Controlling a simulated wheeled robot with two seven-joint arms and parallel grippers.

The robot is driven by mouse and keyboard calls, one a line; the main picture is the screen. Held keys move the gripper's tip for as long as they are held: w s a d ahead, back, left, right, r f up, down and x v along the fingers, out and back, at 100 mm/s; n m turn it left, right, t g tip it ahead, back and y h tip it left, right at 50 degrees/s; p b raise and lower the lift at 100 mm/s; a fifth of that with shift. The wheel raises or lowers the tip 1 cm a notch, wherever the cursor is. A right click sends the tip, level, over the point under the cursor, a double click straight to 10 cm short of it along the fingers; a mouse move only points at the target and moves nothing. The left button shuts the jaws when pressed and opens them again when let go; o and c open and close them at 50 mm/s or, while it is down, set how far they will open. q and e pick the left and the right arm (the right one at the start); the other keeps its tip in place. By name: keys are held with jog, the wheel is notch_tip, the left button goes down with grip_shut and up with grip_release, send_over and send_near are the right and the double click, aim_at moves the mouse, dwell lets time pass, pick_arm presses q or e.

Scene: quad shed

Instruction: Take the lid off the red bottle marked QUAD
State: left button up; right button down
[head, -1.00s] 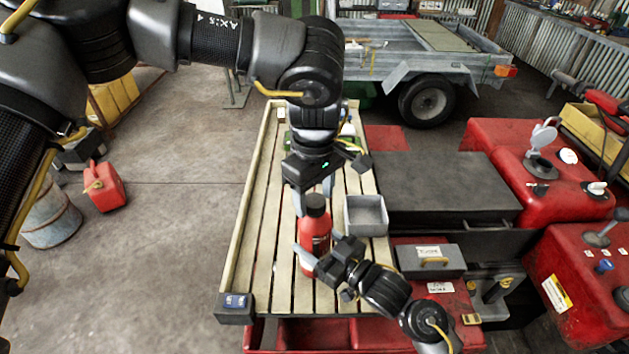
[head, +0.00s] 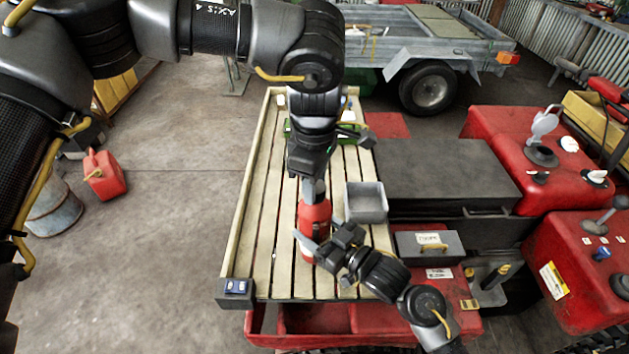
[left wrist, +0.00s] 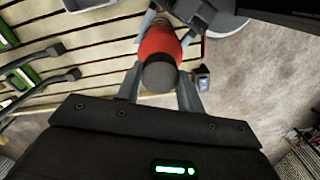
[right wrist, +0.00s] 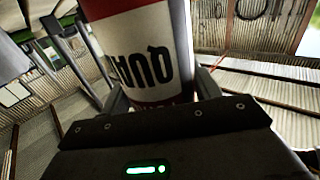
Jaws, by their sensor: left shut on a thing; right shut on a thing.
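The red bottle (head: 314,213) stands upright on the slatted wooden bench top (head: 265,215). In the right wrist view its white band reads QUAD upside down (right wrist: 145,60). Its dark round lid (left wrist: 160,76) shows in the left wrist view, between the fingers of my left gripper (left wrist: 160,92). In the head view my left gripper (head: 314,188) points down from above and is shut on the lid, mostly hiding it. My right gripper (head: 318,247) comes from the front right, low on the bottle, and is shut around its body.
A grey open bin (head: 366,203) stands just right of the bottle. A small blue item (head: 236,286) sits at the bench's near left corner. The slats left of the bottle are clear.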

pick_arm(q)
jog(key=n, duration=0.5)
jog(key=shift+n, duration=0.3)
jog(key=n, duration=0.2)
jog(key=shift+n, duration=0.4)
jog(key=n, duration=0.7)
jog(key=shift+n, duration=0.3)
jog(key=n, duration=1.5)
jog(key=shift+r+n, duration=0.1)
jog(key=shift+n, duration=0.2)
jog(key=shift+d, duration=0.1)
jog(key=shift+r, duration=0.15)
